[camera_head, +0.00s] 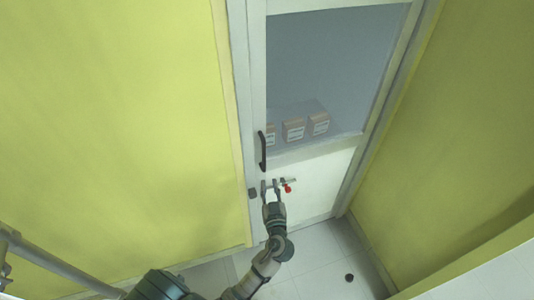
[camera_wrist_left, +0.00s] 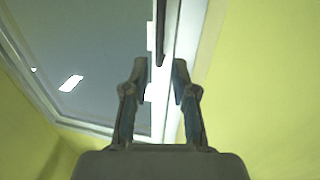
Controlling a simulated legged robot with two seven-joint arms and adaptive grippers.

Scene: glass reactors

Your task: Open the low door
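The door (camera_head: 312,195) has a pale frame, a large glass pane and a white lower panel, and looks closed. A dark vertical pull handle (camera_head: 262,150) is on its left side. Below it is a small lever with a red end (camera_head: 288,188). My left gripper (camera_head: 270,184) is in front of the door at lever height, just left of the red end, its fingers apart. In the left wrist view my left gripper (camera_wrist_left: 160,68) shows two spread fingers with nothing between them; the dark handle (camera_wrist_left: 160,32) shows beyond the tips. I cannot tell whether the fingers touch the lever. My right gripper is out of view.
Yellow walls (camera_head: 120,120) flank the door on both sides. Several orange-brown boxes (camera_head: 293,130) show behind the glass. A small dark round thing (camera_head: 349,277) is on the tiled floor (camera_head: 315,265). A grey rail (camera_head: 50,262) runs at the lower left.

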